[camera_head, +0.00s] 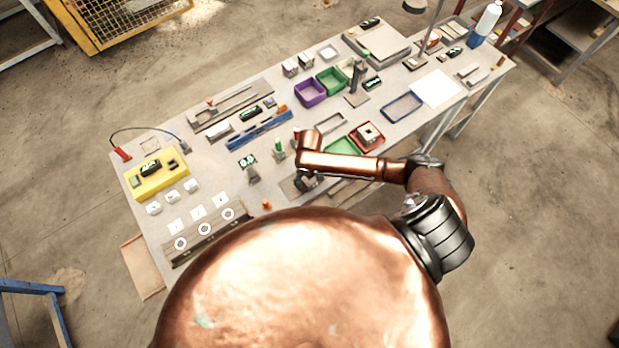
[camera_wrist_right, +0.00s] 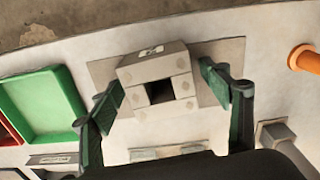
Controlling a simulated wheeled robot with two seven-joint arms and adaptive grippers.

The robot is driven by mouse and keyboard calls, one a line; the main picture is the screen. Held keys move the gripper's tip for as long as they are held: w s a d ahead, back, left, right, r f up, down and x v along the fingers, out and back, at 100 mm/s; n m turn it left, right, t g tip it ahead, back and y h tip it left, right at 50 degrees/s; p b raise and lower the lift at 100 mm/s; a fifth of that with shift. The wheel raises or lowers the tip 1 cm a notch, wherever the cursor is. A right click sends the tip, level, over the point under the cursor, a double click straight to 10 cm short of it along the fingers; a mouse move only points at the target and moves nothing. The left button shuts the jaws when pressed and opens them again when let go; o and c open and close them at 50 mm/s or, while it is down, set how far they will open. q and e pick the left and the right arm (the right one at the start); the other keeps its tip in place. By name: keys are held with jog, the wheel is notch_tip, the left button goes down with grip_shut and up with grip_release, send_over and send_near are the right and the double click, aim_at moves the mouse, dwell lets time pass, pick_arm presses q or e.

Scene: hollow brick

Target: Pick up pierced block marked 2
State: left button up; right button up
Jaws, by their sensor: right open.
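A light grey pierced block (camera_wrist_right: 152,69) with a square hole stands on a beige plate (camera_wrist_right: 228,52) in the right wrist view. A small white label is on its far upper part, but the mark is too small to read surely. My right gripper (camera_wrist_right: 162,86) is open, with one finger on each side of the block and gaps visible. In the head view my right gripper (camera_head: 308,183) is over the table's near edge, and my arm hides the block there. My left gripper is not in view.
A green tray (camera_wrist_right: 42,108) lies left of the block and an orange peg (camera_wrist_right: 304,59) right. In the head view, a red tray (camera_head: 379,146) holding another pierced block (camera_head: 368,133) lies just beyond my arm. The worktable (camera_head: 232,178) is crowded with small parts.

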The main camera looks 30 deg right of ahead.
jog(key=shift+c, duration=0.3)
jog(key=c, duration=1.5)
